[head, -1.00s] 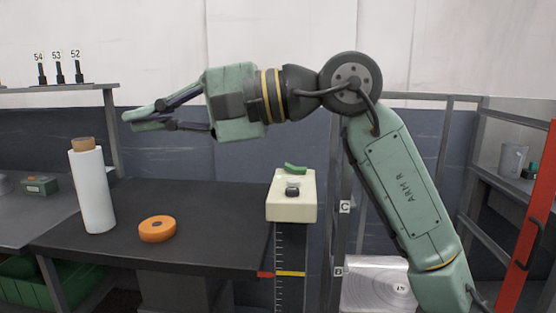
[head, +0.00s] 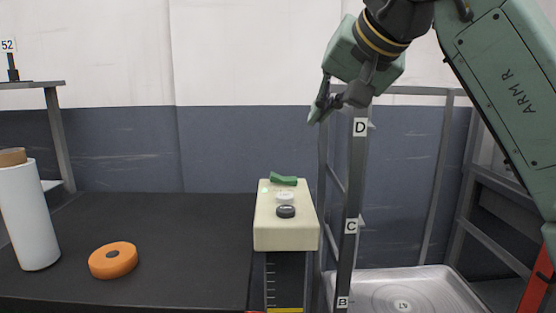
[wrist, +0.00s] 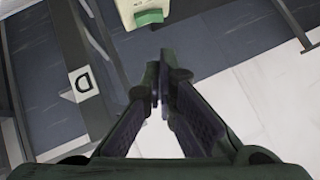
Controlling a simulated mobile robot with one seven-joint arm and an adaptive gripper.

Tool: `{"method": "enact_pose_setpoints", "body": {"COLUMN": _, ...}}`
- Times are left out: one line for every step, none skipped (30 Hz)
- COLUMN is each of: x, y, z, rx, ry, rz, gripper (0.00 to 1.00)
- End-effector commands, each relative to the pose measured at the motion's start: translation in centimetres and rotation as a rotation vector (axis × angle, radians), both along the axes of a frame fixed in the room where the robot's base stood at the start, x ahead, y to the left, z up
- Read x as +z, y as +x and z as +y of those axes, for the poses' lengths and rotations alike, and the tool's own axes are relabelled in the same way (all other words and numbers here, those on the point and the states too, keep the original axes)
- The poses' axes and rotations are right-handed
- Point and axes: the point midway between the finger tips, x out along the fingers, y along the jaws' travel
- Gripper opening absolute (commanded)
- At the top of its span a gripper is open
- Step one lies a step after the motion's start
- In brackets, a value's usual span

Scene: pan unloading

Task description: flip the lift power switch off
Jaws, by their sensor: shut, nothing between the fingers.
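A cream control box (head: 285,238) tops a dark post with a ruled scale beside the dark bench. A green rocker switch (head: 284,180) sits at the far end of its top, behind a white button (head: 285,198) and a black knob (head: 286,212). A small greenish light shows beside the switch. My gripper (head: 318,114) is shut and empty, pointing down, above and to the right of the box. In the wrist view the shut fingertips (wrist: 160,72) are apart from the green switch (wrist: 149,17), which shows at the top edge with part of the box.
A grey rack post with letter labels (head: 352,220) stands just right of the box, close under my gripper. A metal pan (head: 405,290) lies low at the right.

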Motion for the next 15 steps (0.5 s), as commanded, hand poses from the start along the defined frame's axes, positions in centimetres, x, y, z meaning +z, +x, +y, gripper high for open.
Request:
{"method": "enact_pose_setpoints", "body": {"x": 0.0, "y": 0.0, "z": 0.0, "rx": 0.001, "ry": 0.001, "rz": 0.0, "gripper": 0.0}}
{"method": "enact_pose_setpoints", "body": {"x": 0.0, "y": 0.0, "z": 0.0, "rx": 0.0, "ry": 0.001, "rz": 0.0, "gripper": 0.0}}
{"method": "enact_pose_setpoints", "body": {"x": 0.0, "y": 0.0, "z": 0.0, "rx": 0.001, "ry": 0.002, "rz": 0.0, "gripper": 0.0}}
{"method": "enact_pose_setpoints", "body": {"x": 0.0, "y": 0.0, "z": 0.0, "rx": 0.001, "ry": 0.002, "rz": 0.0, "gripper": 0.0}}
{"method": "enact_pose_setpoints", "body": {"x": 0.0, "y": 0.0, "z": 0.1, "rx": 0.001, "ry": 0.002, "rz": 0.0, "gripper": 0.0}}
{"method": "enact_pose_setpoints", "body": {"x": -0.1, "y": 0.1, "z": 0.1, "rx": 0.001, "ry": 0.002, "rz": 0.001, "gripper": 0.0}}
{"method": "enact_pose_setpoints", "body": {"x": -0.2, "y": 0.2, "z": 0.1, "rx": 0.002, "ry": 0.003, "rz": 0.0, "gripper": 0.0}}
{"method": "enact_pose_setpoints", "body": {"x": -0.3, "y": 0.3, "z": 0.2, "rx": 0.002, "ry": 0.003, "rz": 0.0, "gripper": 0.0}}
{"method": "enact_pose_setpoints", "body": {"x": -0.5, "y": 0.5, "z": 0.3, "rx": 0.002, "ry": 0.004, "rz": 0.0, "gripper": 0.0}}
{"method": "enact_pose_setpoints", "body": {"x": -0.7, "y": 0.8, "z": 0.4, "rx": 0.002, "ry": 0.004, "rz": 0.001, "gripper": 0.0}}
{"method": "enact_pose_setpoints", "body": {"x": -1.0, "y": 1.0, "z": 0.5, "rx": 0.002, "ry": 0.004, "rz": 0.001, "gripper": 0.0}}
{"method": "enact_pose_setpoints", "body": {"x": -1.4, "y": 1.5, "z": 0.7, "rx": 0.003, "ry": 0.003, "rz": 0.002, "gripper": 0.0}}
{"method": "enact_pose_setpoints", "body": {"x": -1.8, "y": 1.8, "z": 0.9, "rx": 0.004, "ry": 0.004, "rz": 0.003, "gripper": 0.0}}
{"method": "enact_pose_setpoints", "body": {"x": -2.2, "y": 2.2, "z": 1.1, "rx": 0.005, "ry": 0.004, "rz": 0.002, "gripper": 0.0}}
{"method": "enact_pose_setpoints", "body": {"x": -2.6, "y": 2.9, "z": 1.3, "rx": 0.004, "ry": 0.004, "rz": 0.002, "gripper": 0.0}}
